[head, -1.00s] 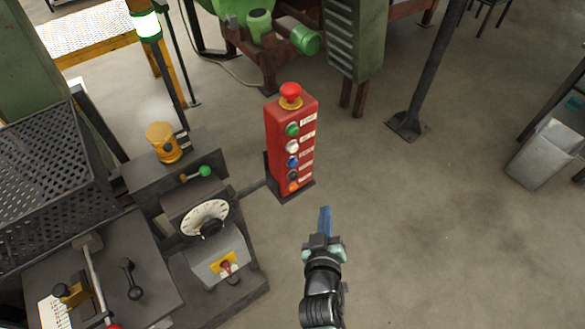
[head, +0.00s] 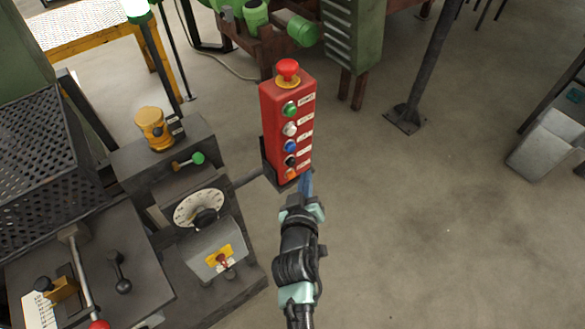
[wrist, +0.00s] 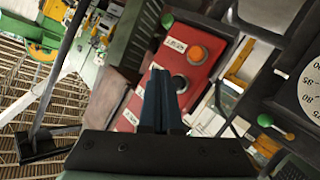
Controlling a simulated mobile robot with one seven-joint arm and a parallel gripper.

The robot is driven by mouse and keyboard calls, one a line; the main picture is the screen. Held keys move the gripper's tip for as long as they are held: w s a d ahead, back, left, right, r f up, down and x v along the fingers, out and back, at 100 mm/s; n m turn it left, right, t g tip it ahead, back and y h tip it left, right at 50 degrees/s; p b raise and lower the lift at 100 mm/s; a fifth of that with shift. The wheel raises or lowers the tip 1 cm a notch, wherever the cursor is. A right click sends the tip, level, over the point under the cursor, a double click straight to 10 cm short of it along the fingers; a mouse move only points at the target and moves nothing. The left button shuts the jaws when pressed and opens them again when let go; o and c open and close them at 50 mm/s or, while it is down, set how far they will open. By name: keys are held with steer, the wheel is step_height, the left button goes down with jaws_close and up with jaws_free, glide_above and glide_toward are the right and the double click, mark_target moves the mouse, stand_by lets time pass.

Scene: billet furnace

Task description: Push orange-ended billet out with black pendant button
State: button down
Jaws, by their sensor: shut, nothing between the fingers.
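The red pendant (head: 283,130) stands upright on a bracket, with a red mushroom button on top and a column of green, white, blue, black and orange buttons. The black pendant button (head: 290,161) is second from the bottom, above the orange one. My gripper (head: 306,182) is shut and empty, its blue fingers close to the pendant's lower right edge. In the wrist view the fingers (wrist: 160,98) point at the pendant face, with the black button (wrist: 180,84) just right of the tips and the orange button (wrist: 195,53) beyond. I cannot tell whether they touch. No orange-ended billet is identifiable.
A control desk with a round dial (head: 199,208), a green-knobbed lever (head: 197,158) and a yellow beacon (head: 152,125) stands left of the pendant. A dark post (head: 432,70) and a grey bin (head: 545,150) stand right. The floor between is clear.

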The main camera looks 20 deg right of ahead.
mark_target(291, 162)
steer(key=shift+w+a+b, duration=0.35)
steer(key=shift+w+b, duration=0.1)
steer(key=shift+w, duration=0.45)
stand_by(1.4)
steer(key=shift+w+a+b, duration=0.15)
steer(key=shift+w+b, duration=0.25)
